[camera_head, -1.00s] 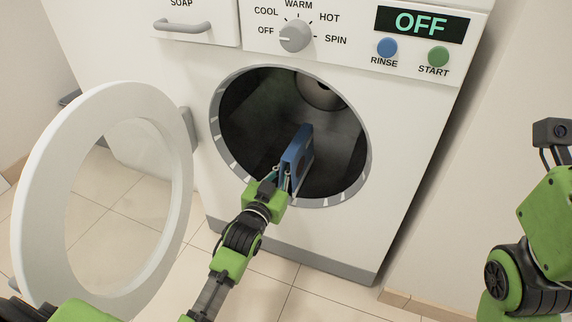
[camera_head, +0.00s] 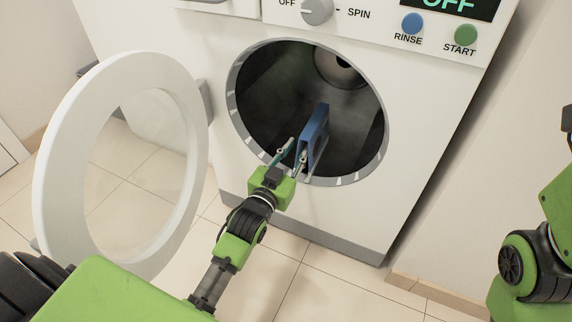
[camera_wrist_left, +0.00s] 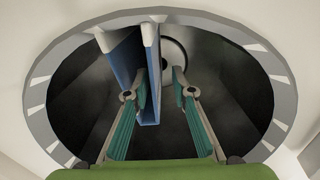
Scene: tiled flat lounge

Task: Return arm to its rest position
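A flat blue object with grey edges (camera_head: 317,138) stands upright in the lower part of the opening, just beyond the fingers.
The white washing machine (camera_head: 405,200) has its round door (camera_head: 60,150) swung open to the left, beside my left arm. The display (camera_head: 465,5) is partly cut off at the top. Tiled floor (camera_head: 330,295) is clear in front.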

